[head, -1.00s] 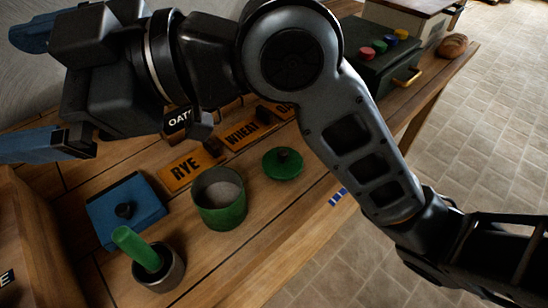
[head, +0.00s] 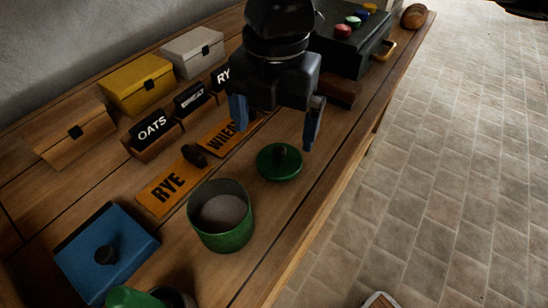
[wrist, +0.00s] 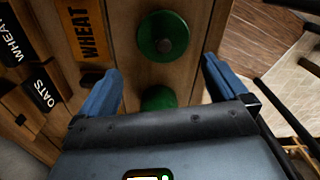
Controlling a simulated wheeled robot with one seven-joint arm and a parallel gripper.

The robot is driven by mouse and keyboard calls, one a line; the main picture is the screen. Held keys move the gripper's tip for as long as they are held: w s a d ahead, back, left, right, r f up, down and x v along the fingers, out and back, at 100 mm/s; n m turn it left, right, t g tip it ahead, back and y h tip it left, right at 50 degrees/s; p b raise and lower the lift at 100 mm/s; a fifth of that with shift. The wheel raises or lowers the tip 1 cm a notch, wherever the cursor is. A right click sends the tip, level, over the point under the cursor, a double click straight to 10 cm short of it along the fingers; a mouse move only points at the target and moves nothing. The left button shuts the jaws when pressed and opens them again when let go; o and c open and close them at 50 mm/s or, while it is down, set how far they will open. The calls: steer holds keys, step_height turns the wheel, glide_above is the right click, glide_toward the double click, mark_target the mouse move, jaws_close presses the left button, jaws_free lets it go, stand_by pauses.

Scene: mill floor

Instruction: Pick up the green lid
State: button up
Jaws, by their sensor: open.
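The green lid (head: 279,163) lies flat on the wooden bench, with a dark round knob at its centre. It also shows in the wrist view (wrist: 163,37), ahead of and between the two fingers. My gripper (head: 275,128) is open and empty, its blue fingers pointing down above and slightly behind the lid in the head view. The green pot (head: 222,230), open and holding something greyish, stands just in front of the lid. Part of a green thing (wrist: 158,97) shows low in the wrist view, partly hidden by my gripper.
Orange RYE (head: 167,188) and WHEAT (head: 222,138) plates lie left of the lid. A blue lid-like panel (head: 105,252) with a knob lies front left. A dark green box (head: 352,50) with coloured knobs stands behind. The bench's right edge is close to the lid.

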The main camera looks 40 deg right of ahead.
mark_target(280, 149)
steer(key=shift+d+f, duration=0.25)
steer(key=shift+f, duration=0.1)
steer(key=shift+d+f+b, duration=0.15)
steer(key=shift+d+f, duration=0.05)
steer(key=shift+f, duration=1.6)
steer(key=shift+d+f+b, duration=0.15)
steer(key=shift+d+f, duration=0.05)
steer(key=shift+f, duration=1.55)
steer(key=shift+c, duration=0.2)
steer(key=c, duration=0.9)
steer(key=shift+o, duration=0.2)
